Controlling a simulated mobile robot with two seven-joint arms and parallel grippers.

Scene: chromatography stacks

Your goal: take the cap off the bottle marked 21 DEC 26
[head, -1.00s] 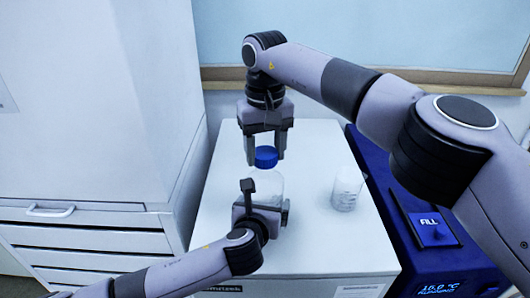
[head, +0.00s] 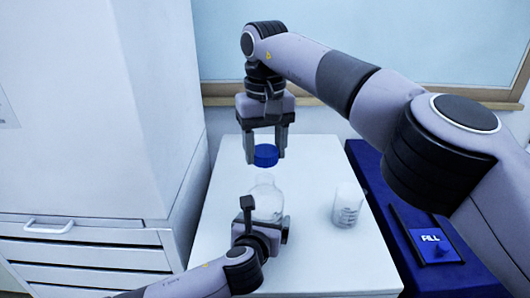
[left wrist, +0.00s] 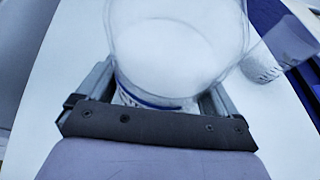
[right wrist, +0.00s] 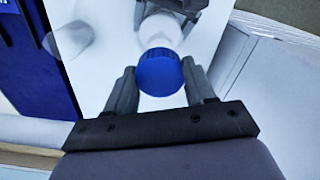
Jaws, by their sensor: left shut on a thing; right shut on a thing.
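The clear bottle (head: 266,197) stands on the white bench top in the head view. My left gripper (head: 263,214) is shut on its body from the front; the bottle also fills the top of the left wrist view (left wrist: 180,45). Its label date cannot be read. The blue cap (head: 266,155) is between the fingers of my right gripper (head: 265,147), which is shut on it. The cap is above the bottle's open neck, with a visible gap. In the right wrist view the cap (right wrist: 160,72) sits between the fingertips, the neck behind it.
A clear beaker (head: 346,206) stands on the white bench (head: 330,255) to the right of the bottle. A blue device with a FILL panel (head: 430,240) is further right. White drawers (head: 90,255) stand at the left. The bench's front right is clear.

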